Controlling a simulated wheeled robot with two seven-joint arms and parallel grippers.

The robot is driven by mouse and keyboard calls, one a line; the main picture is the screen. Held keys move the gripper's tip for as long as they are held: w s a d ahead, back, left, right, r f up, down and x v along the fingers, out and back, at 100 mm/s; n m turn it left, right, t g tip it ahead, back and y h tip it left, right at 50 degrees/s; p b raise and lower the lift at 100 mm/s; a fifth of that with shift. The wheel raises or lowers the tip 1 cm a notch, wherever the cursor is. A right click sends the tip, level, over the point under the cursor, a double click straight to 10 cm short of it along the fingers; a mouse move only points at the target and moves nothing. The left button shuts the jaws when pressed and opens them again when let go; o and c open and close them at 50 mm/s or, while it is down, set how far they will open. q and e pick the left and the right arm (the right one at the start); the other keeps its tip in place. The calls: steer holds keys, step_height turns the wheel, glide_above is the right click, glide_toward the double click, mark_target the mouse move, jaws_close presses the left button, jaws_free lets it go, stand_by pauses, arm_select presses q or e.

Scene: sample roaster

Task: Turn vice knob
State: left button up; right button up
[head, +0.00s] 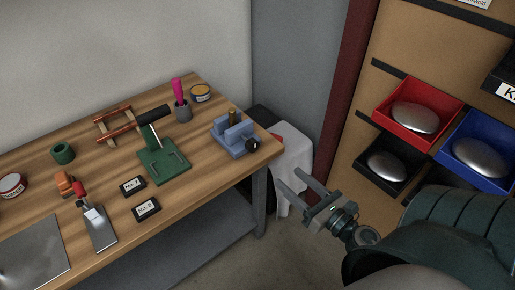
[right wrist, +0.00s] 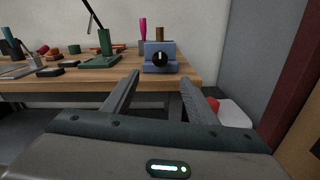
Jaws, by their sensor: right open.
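The blue vice (head: 234,137) sits at the right front corner of the wooden workbench (head: 205,196). Its round black knob (head: 253,144) faces the bench's right front edge. The vice (right wrist: 152,65) also shows in the right wrist view, with the black knob (right wrist: 160,59) facing me. My right gripper (head: 291,183) is open and empty, off the bench to the right of the vice and apart from it. In the right wrist view its two fingers (right wrist: 158,90) point toward the bench, with the knob beyond and above the gap. My left gripper is not in view.
A green press (head: 163,160) with a black handle stands left of the vice. A dark cup (head: 182,110) holding a pink item and a yellow tin (head: 201,92) stand behind. A white cloth-covered thing (head: 292,155) is beside the bench. Red (head: 415,112) and blue bins hang at right.

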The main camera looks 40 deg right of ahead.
steer(key=w, duration=0.1)
steer(key=p, duration=0.2)
glide_toward(255, 147)
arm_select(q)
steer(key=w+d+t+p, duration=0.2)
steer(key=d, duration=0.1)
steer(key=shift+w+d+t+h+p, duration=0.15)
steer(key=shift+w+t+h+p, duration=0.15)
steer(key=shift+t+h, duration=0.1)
arm_select(e)
steer(key=w, duration=0.9)
steer(key=shift+a, duration=0.4)
steer(key=shift+s, duration=0.1)
steer(key=shift+c, duration=0.4)
steer(key=c, duration=1)
